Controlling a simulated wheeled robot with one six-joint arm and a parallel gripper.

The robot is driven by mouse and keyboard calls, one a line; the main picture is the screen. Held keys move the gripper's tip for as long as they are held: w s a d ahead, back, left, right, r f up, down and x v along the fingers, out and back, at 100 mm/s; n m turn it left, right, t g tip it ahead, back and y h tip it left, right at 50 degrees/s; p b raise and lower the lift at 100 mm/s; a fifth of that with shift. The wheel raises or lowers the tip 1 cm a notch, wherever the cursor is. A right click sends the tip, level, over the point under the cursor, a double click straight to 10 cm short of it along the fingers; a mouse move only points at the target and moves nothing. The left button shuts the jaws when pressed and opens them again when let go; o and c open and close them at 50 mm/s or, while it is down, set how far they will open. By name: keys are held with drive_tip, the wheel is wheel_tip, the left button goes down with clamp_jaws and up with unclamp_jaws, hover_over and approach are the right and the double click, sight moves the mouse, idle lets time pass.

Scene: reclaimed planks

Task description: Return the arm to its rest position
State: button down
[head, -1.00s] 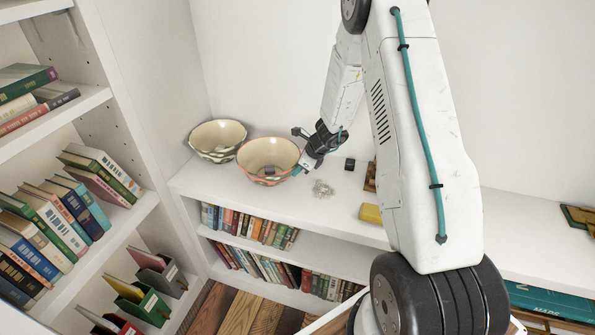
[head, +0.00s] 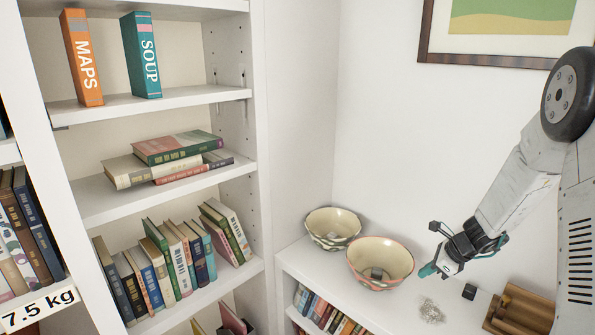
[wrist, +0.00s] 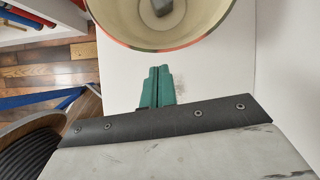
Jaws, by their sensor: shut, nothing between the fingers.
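My gripper (head: 429,271) is at the end of my white arm, over the white shelf top (head: 322,277), just right of a cream bowl with a reddish rim (head: 366,278). In the wrist view its green fingers (wrist: 157,87) are together with nothing between them, close below the rim of that bowl (wrist: 205,32). I cannot tell whether the fingers touch the bowl. A small dark grey object lies inside the bowl.
A second cream bowl (head: 331,242) stands behind left. A tall bookcase (head: 259,140) is at left; a framed picture (head: 425,42) hangs above.

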drive_tip(key=s+a+r+n+g+h, duration=0.1)
drive_tip(key=s+a+r+n, duration=0.4)
drive_tip(key=s+r+n, duration=0.3)
drive_tip(key=s+a+r+n+g+h, duration=0.1)
drive_tip(key=s+a+r+n+h, duration=0.1)
drive_tip(key=s+a+r+n, duration=0.3)
drive_tip(key=s+a+r+n+h, duration=0.1)
drive_tip(key=s+a+r+n, duration=0.4)
drive_tip(key=s+r+n, duration=0.7)
drive_tip(key=s+r, duration=0.1)
drive_tip(key=s, duration=0.9)
drive_tip(key=shift+s+a+r+n+g+h, duration=0.15)
drive_tip(key=shift+s+r+n+g+h, duration=0.15)
drive_tip(key=shift+r+n+g, duration=0.1)
